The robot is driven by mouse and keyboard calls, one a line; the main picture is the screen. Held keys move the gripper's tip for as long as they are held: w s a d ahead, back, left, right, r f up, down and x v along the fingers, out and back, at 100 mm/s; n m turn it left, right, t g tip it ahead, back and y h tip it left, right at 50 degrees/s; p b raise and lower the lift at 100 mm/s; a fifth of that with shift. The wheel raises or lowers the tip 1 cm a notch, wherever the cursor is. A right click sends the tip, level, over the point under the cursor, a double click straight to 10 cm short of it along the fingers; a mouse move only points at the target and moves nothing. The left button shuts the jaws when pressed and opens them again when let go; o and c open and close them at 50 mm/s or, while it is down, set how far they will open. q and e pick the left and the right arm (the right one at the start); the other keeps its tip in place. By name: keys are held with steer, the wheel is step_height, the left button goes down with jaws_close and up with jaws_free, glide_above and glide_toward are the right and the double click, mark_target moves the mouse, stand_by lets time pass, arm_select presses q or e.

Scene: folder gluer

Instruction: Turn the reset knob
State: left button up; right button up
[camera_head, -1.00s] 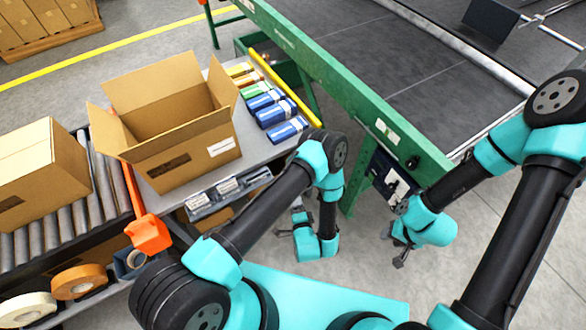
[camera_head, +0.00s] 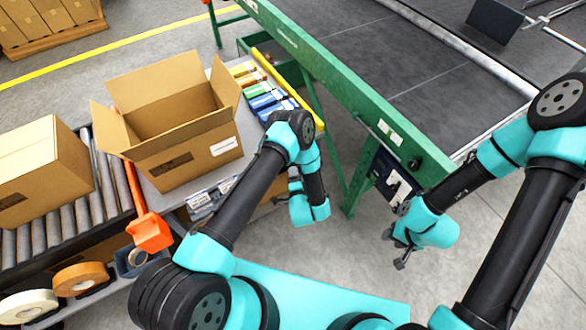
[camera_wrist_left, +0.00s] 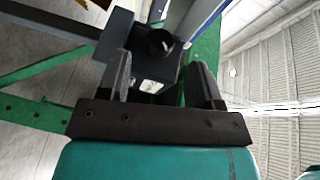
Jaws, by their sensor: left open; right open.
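A dark control box (camera_head: 388,178) with a white marking hangs under the green beam of the machine in the head view. A small round black knob (camera_head: 414,163) sits on the beam's end beside it. In the left wrist view, a round black knob (camera_wrist_left: 160,42) on a dark box lies ahead, between the open fingers of my left gripper (camera_wrist_left: 163,78) and apart from them. I cannot tell whether both views show the same knob. My left gripper is left of the control box in the head view, its fingertips mostly hidden. My right gripper (camera_head: 396,252) is below the box, open and empty.
A green-framed conveyor (camera_head: 345,92) spans the upper right. An open carton (camera_head: 190,150) stands on a grey table at left, beside several coloured packs (camera_head: 268,100). A closed carton (camera_head: 38,170) is on rollers. Green legs stand near the control box.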

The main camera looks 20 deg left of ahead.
arm_select(q)
steer(key=shift+x, duration=2.05)
steer(key=c, duration=0.9)
steer(key=shift+r+g, duration=0.15)
steer(key=shift+g, duration=0.15)
steer(key=n+g+h, duration=0.1)
steer(key=g+h, duration=0.1)
steer(key=r+n+g+h, duration=0.1)
steer(key=g+h, duration=0.1)
steer(key=g, duration=0.1)
steer(key=n+g+h, duration=0.1)
steer(key=g, duration=0.1)
steer(key=shift+w+a+r+g+h, duration=0.15)
steer(key=shift+w+a+g+h, duration=0.15)
steer(key=shift+w+a+h, duration=0.1)
steer(key=o, duration=0.9)
steer(key=shift+s, duration=0.15)
